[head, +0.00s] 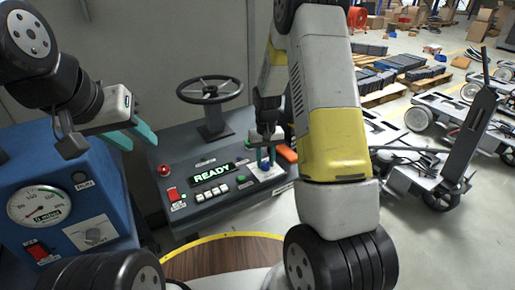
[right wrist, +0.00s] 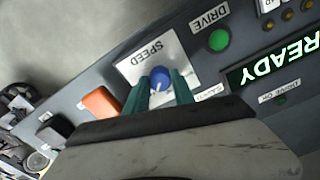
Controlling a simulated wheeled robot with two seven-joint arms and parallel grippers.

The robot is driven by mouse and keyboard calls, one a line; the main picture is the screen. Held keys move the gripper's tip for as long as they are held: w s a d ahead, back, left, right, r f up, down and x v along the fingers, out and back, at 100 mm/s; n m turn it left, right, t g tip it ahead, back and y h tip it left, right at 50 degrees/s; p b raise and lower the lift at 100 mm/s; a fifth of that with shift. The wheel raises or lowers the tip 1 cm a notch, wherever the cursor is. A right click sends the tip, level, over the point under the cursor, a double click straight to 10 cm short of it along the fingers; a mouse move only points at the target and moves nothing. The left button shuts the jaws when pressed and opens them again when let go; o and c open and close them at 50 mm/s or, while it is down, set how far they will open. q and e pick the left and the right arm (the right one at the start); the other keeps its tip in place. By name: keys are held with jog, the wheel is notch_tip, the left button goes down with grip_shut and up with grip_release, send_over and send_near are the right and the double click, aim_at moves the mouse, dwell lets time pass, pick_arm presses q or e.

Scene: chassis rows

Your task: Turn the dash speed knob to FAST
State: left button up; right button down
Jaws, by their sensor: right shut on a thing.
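The blue speed knob (right wrist: 159,77) sits on a white plate (right wrist: 140,68) marked SPEED on the grey dash panel. A light pointer mark shows on the knob, but its exact setting is hard to read. In the head view the knob (head: 266,166) is partly covered by my right gripper. My right gripper (head: 266,160) reaches down to the dash, and in the right wrist view its teal fingers (right wrist: 163,88) are shut on the knob, one on each side. My left gripper (head: 133,137) hangs above the blue cabinet at the left, its teal fingers apart and empty.
The dash carries a green READY display (head: 213,173), a green DRIVE button (right wrist: 219,40), a red button (head: 164,170) and white keys. A steering wheel (head: 209,89) stands behind. An orange handle (head: 287,153) is close right of the knob. A blue cabinet (head: 60,190) stands left.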

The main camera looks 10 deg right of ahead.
aim_at(265, 163)
jog(key=shift+w+m, duration=0.1)
jog(key=shift+m, duration=1)
jog(key=c, duration=1.1)
grip_release()
jog(key=shift+o, duration=0.2)
notch_tip(265, 163, up, 8)
jog(key=shift+f, duration=0.1)
